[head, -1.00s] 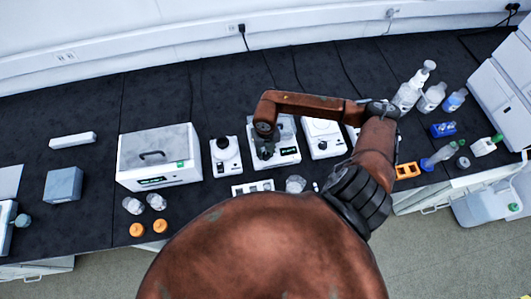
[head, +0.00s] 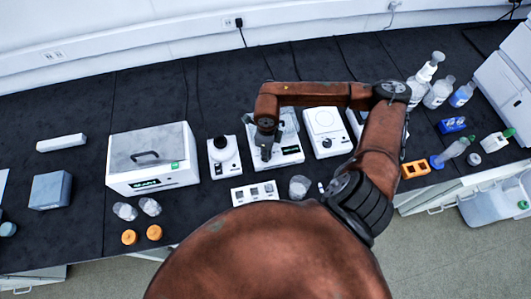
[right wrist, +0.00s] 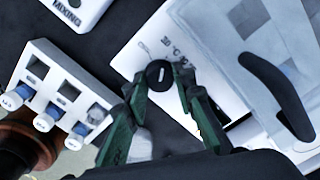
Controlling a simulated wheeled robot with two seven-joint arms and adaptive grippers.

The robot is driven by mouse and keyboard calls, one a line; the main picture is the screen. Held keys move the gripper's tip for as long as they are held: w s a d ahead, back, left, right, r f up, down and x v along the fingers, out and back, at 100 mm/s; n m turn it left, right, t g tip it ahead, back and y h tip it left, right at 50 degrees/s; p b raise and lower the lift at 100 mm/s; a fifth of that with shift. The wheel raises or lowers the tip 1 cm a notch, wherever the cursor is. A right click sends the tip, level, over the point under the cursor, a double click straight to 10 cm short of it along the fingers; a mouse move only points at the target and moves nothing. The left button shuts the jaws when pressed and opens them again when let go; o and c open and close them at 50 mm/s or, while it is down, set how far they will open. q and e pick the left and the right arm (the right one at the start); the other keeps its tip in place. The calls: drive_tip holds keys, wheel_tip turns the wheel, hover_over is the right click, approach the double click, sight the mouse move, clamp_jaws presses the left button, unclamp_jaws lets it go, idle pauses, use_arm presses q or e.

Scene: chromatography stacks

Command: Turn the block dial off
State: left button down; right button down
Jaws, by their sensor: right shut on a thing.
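The white block heater (head: 291,155) stands on the black bench, under and beside my right gripper (head: 267,153) in the head view. In the right wrist view its white panel (right wrist: 150,45) carries a small round black dial (right wrist: 158,74) with a pale pointer mark and printed temperature marks nearby. The green fingertips of my right gripper (right wrist: 158,82) are closed on the two sides of this dial. In the head view the dial is hidden by the gripper. My left gripper is not in view.
A white rack with vials (right wrist: 62,90) lies close beside the gripper. A white device with a black top (head: 222,157) stands left of the block and another white device (head: 325,132) right of it. Bottles (head: 438,92) stand at the right. Bench is clear behind the block.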

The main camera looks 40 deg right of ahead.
drive_tip(key=n+b, duration=0.3)
drive_tip(key=n, duration=0.1)
drive_tip(key=shift+f, duration=0.15)
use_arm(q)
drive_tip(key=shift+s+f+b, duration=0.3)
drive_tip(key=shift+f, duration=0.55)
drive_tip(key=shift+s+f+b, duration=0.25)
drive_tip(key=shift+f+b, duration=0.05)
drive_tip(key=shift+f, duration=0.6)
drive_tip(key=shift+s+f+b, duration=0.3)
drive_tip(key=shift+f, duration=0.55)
use_arm(e)
drive_tip(key=shift+n, duration=1.9)
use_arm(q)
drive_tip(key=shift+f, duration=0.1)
use_arm(e)
drive_tip(key=shift+r, duration=0.2)
drive_tip(key=c, duration=1.6)
unclamp_jaws()
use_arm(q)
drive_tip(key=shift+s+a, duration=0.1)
use_arm(e)
wheel_tip(320, 180, up, 12)
